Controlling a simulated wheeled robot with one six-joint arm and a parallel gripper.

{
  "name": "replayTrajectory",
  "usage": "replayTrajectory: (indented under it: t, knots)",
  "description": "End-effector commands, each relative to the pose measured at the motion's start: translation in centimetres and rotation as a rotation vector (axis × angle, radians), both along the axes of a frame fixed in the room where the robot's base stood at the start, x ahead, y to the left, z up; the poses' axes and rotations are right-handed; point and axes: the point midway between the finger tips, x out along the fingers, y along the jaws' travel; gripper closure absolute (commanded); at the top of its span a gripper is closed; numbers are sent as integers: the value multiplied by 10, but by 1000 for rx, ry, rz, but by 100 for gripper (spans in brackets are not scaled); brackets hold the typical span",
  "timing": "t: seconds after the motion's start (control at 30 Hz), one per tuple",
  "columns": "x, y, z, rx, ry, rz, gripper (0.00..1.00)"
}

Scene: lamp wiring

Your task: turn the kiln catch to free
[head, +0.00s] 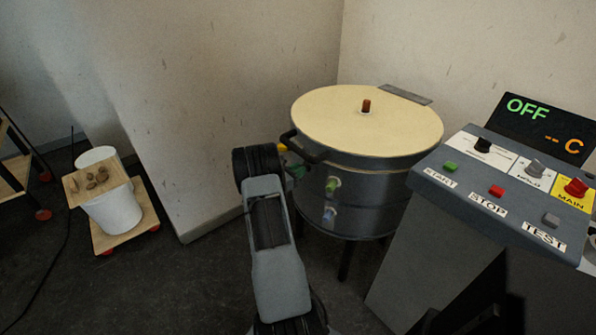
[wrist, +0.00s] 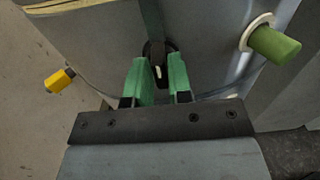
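The kiln (head: 360,190) is a grey drum with a cream lid (head: 365,120). Its wall fills the upper part of the wrist view (wrist: 205,25). A dark catch (wrist: 158,50) with a small pale mark sits on the wall there, and a dark green strip runs up from it. My gripper (wrist: 160,62) has green fingers, one at each side of the catch's lower part. A gap shows between the fingers, and I cannot tell whether they touch the catch. In the head view my arm hides the catch and most of the gripper.
A green plug (wrist: 272,43) sticks out right of the gripper, and a yellow one (wrist: 60,80) is at left. A black handle (head: 303,147) juts from the kiln's rim. The control console (head: 500,185) stands close at right. A bucket trolley (head: 110,215) is at left.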

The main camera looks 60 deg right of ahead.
Motion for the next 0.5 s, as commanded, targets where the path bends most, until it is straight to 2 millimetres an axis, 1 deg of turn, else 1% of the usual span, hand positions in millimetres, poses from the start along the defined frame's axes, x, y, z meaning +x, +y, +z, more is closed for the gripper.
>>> replayTrajectory:
  t: [0.03, 0.2, 0.5]
  knots:
    - [0, 0, 0, 0, 0, 0, 86]
    - [0, 0, 0, 0, 0, 0, 100]
    - [0, 0, -2, -7, -20, 0, 100]
